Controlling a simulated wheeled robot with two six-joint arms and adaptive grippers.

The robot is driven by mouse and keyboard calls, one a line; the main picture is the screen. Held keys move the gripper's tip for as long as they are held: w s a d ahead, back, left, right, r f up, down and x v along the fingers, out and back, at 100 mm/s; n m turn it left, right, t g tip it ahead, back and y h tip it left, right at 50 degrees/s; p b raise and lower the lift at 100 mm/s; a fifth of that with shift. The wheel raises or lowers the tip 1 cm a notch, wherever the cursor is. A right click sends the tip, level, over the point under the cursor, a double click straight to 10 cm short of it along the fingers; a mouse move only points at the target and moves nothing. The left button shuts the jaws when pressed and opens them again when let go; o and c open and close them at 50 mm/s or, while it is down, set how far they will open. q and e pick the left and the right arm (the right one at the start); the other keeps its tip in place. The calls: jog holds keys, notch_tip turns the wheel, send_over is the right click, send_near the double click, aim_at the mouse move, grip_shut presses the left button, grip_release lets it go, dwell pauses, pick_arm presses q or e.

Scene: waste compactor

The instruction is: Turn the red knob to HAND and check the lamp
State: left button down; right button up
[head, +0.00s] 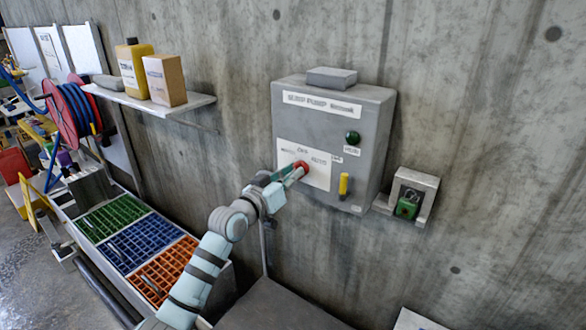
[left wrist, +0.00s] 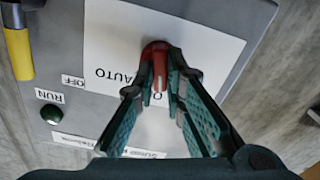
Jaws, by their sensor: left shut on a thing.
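The grey control box (head: 375,120) is on the concrete wall in the head view. My left gripper (head: 297,170) reaches its white label plate (head: 318,172). In the left wrist view the left gripper (left wrist: 160,85) is shut on the red knob (left wrist: 155,52), one finger on each side. The picture there is upside down; AUTO reads to the left of the knob, and part of the plate's lettering is covered by the fingers. The round lamp (head: 352,138) marked RUN is dark green and looks unlit; it also shows in the left wrist view (left wrist: 52,114). My right gripper is not in view.
A yellow handle (head: 344,184) sits low on the box's front. A small holder with a green padlock-like item (head: 408,206) is to its right. A shelf (head: 150,102) with two containers and coloured bins (head: 112,215) are to the left.

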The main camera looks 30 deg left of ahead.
pick_arm(q)
jog(key=shift+n+p, duration=1.75)
jog(key=shift+n, duration=1.05)
jog(key=shift+f, duration=0.1)
jog(key=c, duration=1.7)
grip_release()
jog(key=shift+o, duration=0.2)
jog(key=s+a, duration=0.1)
jog(key=s, duration=1.1)
jog(key=shift+a, duration=0.4)
